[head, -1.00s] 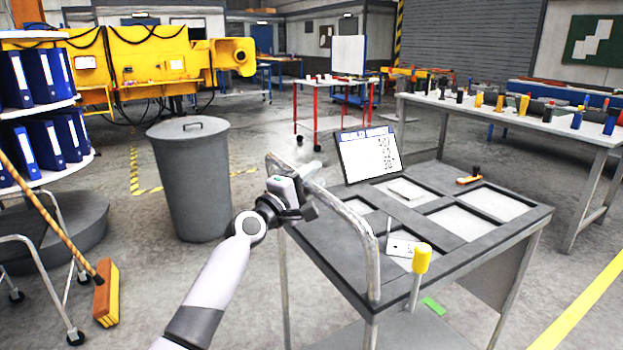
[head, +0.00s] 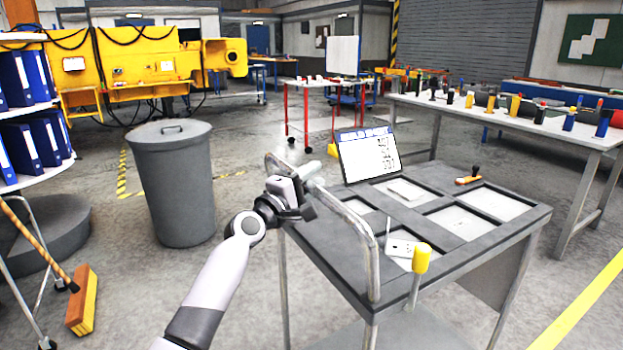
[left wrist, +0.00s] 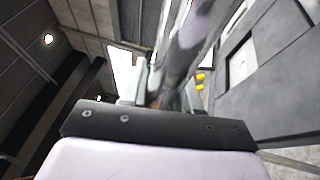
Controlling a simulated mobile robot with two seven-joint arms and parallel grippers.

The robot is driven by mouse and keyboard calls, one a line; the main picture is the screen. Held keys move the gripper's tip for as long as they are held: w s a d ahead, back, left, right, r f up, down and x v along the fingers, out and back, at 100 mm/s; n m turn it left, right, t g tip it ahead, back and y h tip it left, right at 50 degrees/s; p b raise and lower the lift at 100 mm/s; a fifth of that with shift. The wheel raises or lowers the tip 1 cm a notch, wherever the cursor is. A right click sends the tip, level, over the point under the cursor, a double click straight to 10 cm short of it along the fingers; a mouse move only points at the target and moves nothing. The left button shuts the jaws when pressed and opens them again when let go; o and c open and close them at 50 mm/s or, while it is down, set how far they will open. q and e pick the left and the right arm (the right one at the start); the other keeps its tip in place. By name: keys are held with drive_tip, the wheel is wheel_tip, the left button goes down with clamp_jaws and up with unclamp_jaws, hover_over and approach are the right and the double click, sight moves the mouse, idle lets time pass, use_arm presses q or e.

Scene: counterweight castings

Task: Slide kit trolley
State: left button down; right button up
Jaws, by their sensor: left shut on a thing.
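The kit trolley (head: 408,262) stands in the middle right of the head view, a dark grey top with several recessed compartments on metal legs. Its bent metal push handle (head: 372,262) rises along the left side. My left gripper (head: 303,197) is shut on the handle's upper bar. In the left wrist view the handle bar (left wrist: 180,50) runs up from the gripper, blurred, and the trolley top (left wrist: 270,85) is at the right. The fingertips are partly hidden there. My right gripper is not in view.
A grey lidded bin (head: 180,185) stands left of the trolley. A broom (head: 82,300) and shelves of blue binders (head: 30,140) are at far left. A long table of coloured parts (head: 590,140) is at the right. Floor between bin and trolley is clear.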

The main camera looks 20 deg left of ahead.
use_arm(q)
drive_tip(key=shift+w+d+r, duration=0.15)
drive_tip(key=shift+d, duration=0.05)
idle(0.3)
drive_tip(key=c, duration=0.9)
unclamp_jaws()
drive_tip(key=v, duration=0.7)
